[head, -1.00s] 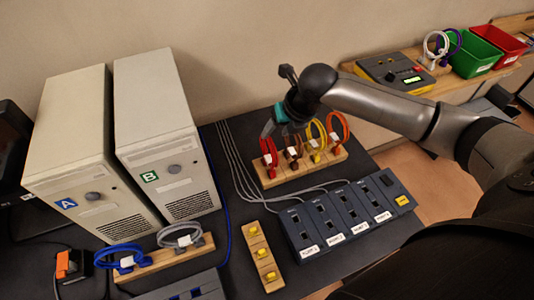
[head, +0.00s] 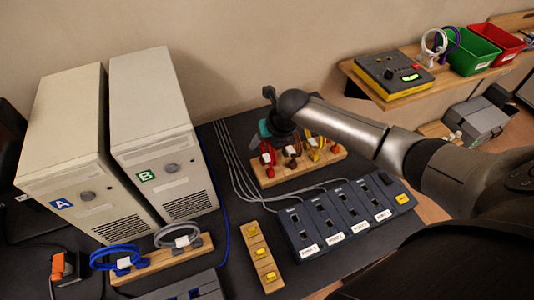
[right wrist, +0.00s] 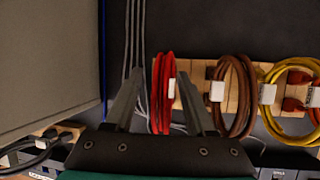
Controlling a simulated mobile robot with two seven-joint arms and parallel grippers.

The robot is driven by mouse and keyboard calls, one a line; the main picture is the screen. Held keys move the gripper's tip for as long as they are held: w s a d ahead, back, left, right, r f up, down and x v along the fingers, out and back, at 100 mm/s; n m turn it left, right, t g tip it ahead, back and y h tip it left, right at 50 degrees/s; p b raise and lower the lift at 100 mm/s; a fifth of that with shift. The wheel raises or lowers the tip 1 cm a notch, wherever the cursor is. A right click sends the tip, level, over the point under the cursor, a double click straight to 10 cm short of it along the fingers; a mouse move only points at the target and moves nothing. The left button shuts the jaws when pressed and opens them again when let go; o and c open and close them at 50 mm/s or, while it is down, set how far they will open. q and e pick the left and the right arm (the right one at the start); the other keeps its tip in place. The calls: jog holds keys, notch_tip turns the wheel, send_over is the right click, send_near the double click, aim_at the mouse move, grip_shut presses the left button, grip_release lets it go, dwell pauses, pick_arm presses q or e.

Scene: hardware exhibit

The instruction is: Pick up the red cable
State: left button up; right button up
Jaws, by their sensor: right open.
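The red cable (right wrist: 162,92) is a coiled loop with a white tag, standing at the left end of a wooden rack (head: 288,176). It also shows in the head view (head: 266,153), partly hidden by my right gripper. In the right wrist view my right gripper (right wrist: 158,88) is open, with one finger on each side of the red coil. The fingers appear apart from the coil; whether they touch it I cannot tell. In the head view my right gripper (head: 270,128) is above the rack's left end. My left gripper is not in view.
Brown (right wrist: 235,95), yellow (right wrist: 285,98) and orange cables stand right of the red one. A blue power strip unit (head: 345,215) lies in front. Two beige computer towers (head: 150,150) stand left. Grey cables (head: 232,165) run beside the rack. A shelf with bins (head: 470,50) is at the upper right.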

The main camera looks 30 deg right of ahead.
grip_shut()
dwell(0.4)
